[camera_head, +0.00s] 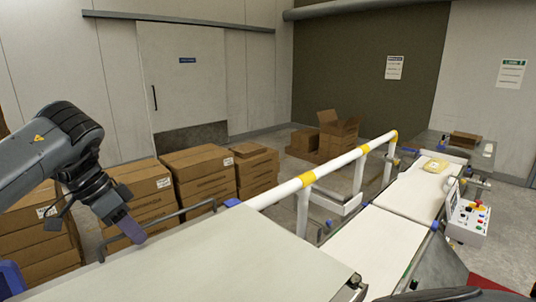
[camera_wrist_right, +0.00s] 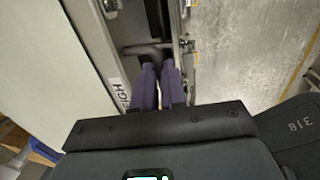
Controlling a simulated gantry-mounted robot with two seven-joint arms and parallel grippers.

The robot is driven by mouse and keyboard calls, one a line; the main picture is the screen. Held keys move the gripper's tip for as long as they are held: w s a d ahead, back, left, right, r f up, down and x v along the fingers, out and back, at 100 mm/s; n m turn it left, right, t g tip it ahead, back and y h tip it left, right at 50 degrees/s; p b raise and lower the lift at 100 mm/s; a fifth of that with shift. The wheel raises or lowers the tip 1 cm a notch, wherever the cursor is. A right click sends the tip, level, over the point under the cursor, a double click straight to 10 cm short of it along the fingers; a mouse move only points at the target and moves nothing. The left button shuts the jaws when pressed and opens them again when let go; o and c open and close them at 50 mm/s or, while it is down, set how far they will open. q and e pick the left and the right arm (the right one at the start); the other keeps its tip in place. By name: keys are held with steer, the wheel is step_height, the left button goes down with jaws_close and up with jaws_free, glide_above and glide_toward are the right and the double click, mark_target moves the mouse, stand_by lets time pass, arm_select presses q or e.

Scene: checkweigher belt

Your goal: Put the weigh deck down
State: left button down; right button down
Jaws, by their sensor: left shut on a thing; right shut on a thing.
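The weigh deck (camera_head: 235,262) is a broad pale slab across the bottom of the head view, cut off by the frame. A grey bar handle (camera_head: 188,209) runs along its far left side. My left gripper (camera_head: 131,229) has purple fingers shut on that handle. In the right wrist view, my right gripper (camera_wrist_right: 161,82) is shut on a dark handle (camera_wrist_right: 146,49) beside the deck's pale surface (camera_wrist_right: 50,45). A partly hidden label is on the deck's edge there. I cannot tell how far the deck is above its supports.
A white belt (camera_head: 372,245) lies right of the deck, with another belt beyond carrying a yellowish pack (camera_head: 435,165). A white rail with yellow bands (camera_head: 290,190) runs behind. A control box (camera_head: 467,219) stands at right. Cardboard boxes (camera_head: 198,175) stand behind the left gripper.

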arm_select(q)
steer(key=shift+d+r, duration=0.25)
steer(key=shift+r, duration=0.05)
arm_select(e)
steer(key=shift+w+a+r, duration=0.1)
steer(key=shift+a+r, duration=0.1)
steer(key=shift+r, duration=0.1)
arm_select(q)
steer(key=shift+f, duration=0.1)
